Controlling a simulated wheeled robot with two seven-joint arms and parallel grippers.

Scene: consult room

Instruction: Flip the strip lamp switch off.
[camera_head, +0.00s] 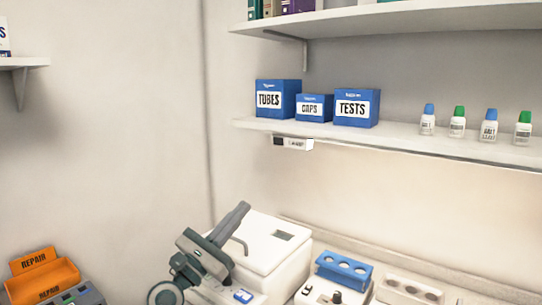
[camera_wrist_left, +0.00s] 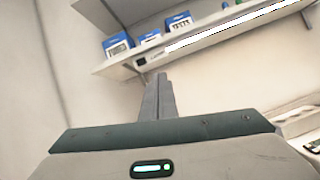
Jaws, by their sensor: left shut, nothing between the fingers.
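The strip lamp switch (camera_head: 293,143) is a small pale box with a dark panel and a label, fixed under the front edge of the lower shelf. It also shows in the left wrist view (camera_wrist_left: 140,62), just above and left of my fingertips. The strip lamp (camera_wrist_left: 230,28) is a bright white, lit bar under the shelf. My left gripper (camera_head: 241,207) is shut and empty, pointing up, below and left of the switch and apart from it. Its closed fingers show in the left wrist view (camera_wrist_left: 157,78). The switch's lever position is too small to tell. My right gripper is out of view.
The lower shelf (camera_head: 400,137) carries blue boxes (camera_head: 278,99) and several small capped bottles (camera_head: 457,122). A white machine (camera_head: 270,245) stands below beside my arm. A blue rack (camera_head: 343,270) and an orange bin (camera_head: 42,275) are on the counter. Open air separates gripper and shelf.

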